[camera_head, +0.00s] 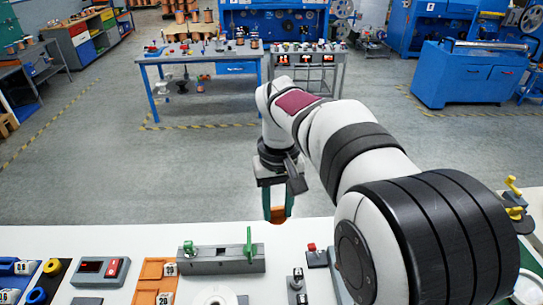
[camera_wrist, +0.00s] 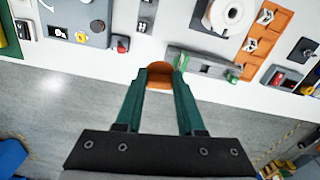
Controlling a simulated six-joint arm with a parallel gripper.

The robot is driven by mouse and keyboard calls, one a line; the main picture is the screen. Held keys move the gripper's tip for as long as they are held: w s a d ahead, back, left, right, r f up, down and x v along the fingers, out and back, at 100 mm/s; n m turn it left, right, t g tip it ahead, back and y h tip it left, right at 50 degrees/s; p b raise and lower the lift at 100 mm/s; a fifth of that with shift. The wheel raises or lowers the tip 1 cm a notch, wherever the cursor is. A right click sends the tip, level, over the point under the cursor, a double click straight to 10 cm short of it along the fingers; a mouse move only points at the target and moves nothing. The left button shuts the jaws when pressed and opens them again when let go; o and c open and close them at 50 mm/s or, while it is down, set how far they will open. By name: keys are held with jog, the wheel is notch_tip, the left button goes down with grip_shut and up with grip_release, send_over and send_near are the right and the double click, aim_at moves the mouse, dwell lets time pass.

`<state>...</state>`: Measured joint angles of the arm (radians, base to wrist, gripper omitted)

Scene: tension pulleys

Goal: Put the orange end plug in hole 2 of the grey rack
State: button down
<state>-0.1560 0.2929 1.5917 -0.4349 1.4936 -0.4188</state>
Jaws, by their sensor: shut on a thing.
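My gripper (camera_head: 277,200) points down at the far edge of the white table. It is shut on the orange end plug (camera_head: 278,214). In the wrist view the plug (camera_wrist: 160,73) shows as an orange-brown round piece between the green fingers. It appears at the table's edge in both views; its height above the table is hard to tell. A grey block with number tags and a yellow knob (camera_wrist: 82,22) lies at the upper left of the wrist view. I cannot tell whether it is the grey rack, and no hole 2 can be made out.
A grey fixture with green clamps (camera_head: 222,261) stands near the table's far edge, left of my gripper. An orange tray (camera_head: 151,282) and a red-display box (camera_head: 100,270) lie further left. My arm hides part of the table's right side. Grey floor lies beyond the table.

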jog(key=w+a+f+n, duration=0.1)
jog(key=w+a+f, duration=0.1)
jog(key=a+f, duration=0.35)
jog(key=w+a+f+n, duration=0.1)
jog(key=a+f+n, duration=0.1)
jog(key=a, duration=0.6)
jog(key=shift+w+a+f, duration=0.1)
jog(key=shift+f, duration=1.75)
jog(key=shift+w+a+f, duration=0.1)
jog(key=shift+f, duration=1.7)
jog(key=shift+d+f, duration=0.1)
jog(key=shift+f, duration=0.2)
jog(key=shift+f, duration=1)
jog(key=shift+c, duration=2.2)
grip_release()
